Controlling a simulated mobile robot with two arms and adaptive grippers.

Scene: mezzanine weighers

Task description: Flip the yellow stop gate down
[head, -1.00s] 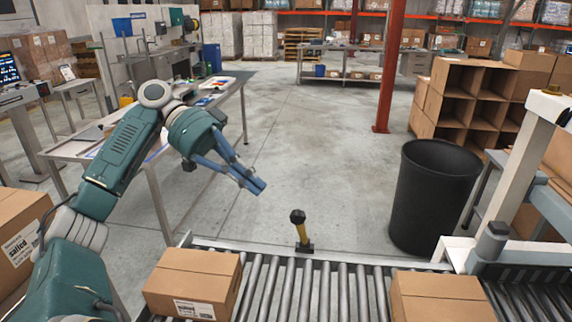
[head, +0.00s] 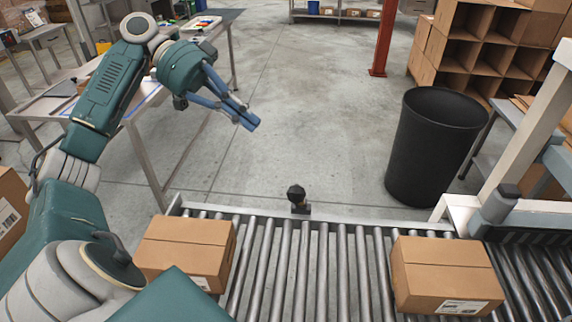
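The stop gate (head: 297,193) stands at the far edge of the roller conveyor, near its middle. I see its black knob and dark base; the knob hides nearly all of the yellow shaft, so its exact tilt is hard to judge. My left gripper (head: 249,121) is above and to the left of the gate in the picture, apart from it and empty. Its blue fingers come together at the tips, and it looks shut. My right gripper is out of view.
Cardboard boxes sit on the roller conveyor (head: 321,262), one at left (head: 186,247) and one at right (head: 446,272). A black bin (head: 433,150) stands behind the conveyor at right. A workbench (head: 140,118) is at left, behind my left arm. The floor beyond the gate is clear.

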